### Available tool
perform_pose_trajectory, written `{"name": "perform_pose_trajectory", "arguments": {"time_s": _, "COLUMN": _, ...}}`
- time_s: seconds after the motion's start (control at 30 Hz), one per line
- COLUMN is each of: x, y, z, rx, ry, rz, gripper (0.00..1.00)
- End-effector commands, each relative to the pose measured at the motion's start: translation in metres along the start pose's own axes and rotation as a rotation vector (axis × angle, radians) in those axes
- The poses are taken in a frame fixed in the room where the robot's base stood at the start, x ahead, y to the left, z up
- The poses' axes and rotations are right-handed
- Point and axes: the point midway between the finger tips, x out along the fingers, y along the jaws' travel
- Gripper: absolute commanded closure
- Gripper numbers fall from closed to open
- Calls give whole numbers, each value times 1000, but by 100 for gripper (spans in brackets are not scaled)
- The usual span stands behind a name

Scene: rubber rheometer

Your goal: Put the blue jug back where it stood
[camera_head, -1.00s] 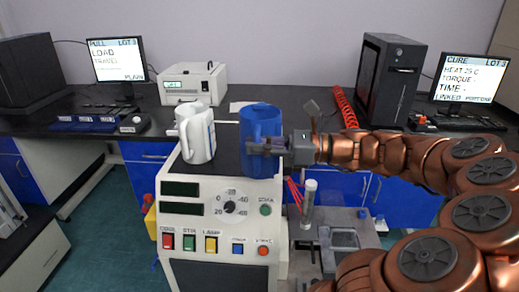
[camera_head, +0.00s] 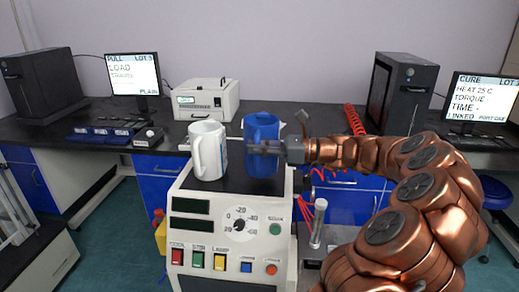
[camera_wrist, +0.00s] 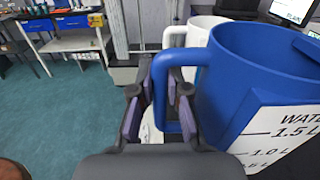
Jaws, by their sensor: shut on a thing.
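The blue jug (camera_head: 262,128) is upright over the dark top of the cream machine (camera_head: 250,212), to the right of the white jug (camera_head: 207,152). I cannot tell whether its base touches the top. My gripper (camera_head: 264,148) reaches in from the right and is shut on the blue jug's handle. In the wrist view the fingers of my gripper (camera_wrist: 160,95) stand on either side of the blue handle, and the blue jug (camera_wrist: 235,85) fills the right, with its volume marks showing. The white jug (camera_wrist: 200,32) shows behind it.
The white jug stands close on the left. The machine's front has a dial and several coloured buttons. A bench (camera_head: 60,128) behind holds a small white instrument (camera_head: 206,100), two monitors and two black computer cases. A metal fixture (camera_head: 318,225) stands right of the machine.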

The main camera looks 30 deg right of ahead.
Motion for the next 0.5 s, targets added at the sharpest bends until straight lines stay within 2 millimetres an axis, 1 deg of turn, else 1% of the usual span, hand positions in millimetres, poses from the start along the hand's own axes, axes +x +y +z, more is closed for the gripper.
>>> {"name": "perform_pose_trajectory", "arguments": {"time_s": 0.03, "x": 0, "y": -1, "z": 2, "rx": -4, "ry": -4, "rz": -1, "gripper": 100}}
{"name": "perform_pose_trajectory", "arguments": {"time_s": 0.17, "x": 2, "y": -7, "z": 0, "rx": -4, "ry": -3, "rz": -1, "gripper": 100}}
{"name": "perform_pose_trajectory", "arguments": {"time_s": 0.4, "x": 2, "y": -6, "z": -29, "rx": 0, "ry": -4, "rz": -1, "gripper": 100}}
{"name": "perform_pose_trajectory", "arguments": {"time_s": 0.5, "x": 2, "y": -5, "z": -34, "rx": -4, "ry": -4, "rz": -1, "gripper": 100}}
